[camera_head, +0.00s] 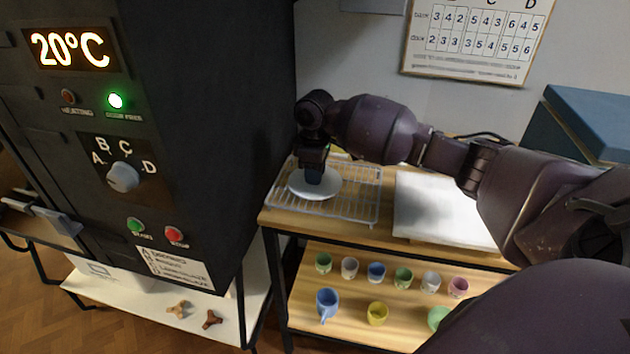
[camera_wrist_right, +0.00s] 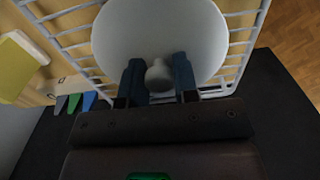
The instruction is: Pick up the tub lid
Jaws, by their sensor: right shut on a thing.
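The tub lid (camera_head: 298,186) is a round white disc over the wire rack on the upper wooden shelf. My right gripper (camera_head: 314,180) points down from above at the lid's middle. In the wrist view the right gripper (camera_wrist_right: 158,80) has its two dark fingers on either side of the knob, shut on it. I cannot tell whether the lid rests on the rack or is just above it. My left gripper does not show.
The wire rack (camera_head: 362,203) lies beside a white board (camera_head: 440,222). Several small cups and mugs (camera_head: 327,300) stand on the lower shelf. A dark kiln (camera_head: 200,130) with a lit 20°C display rises close on the left. A blue-topped box (camera_head: 590,120) stands at the right.

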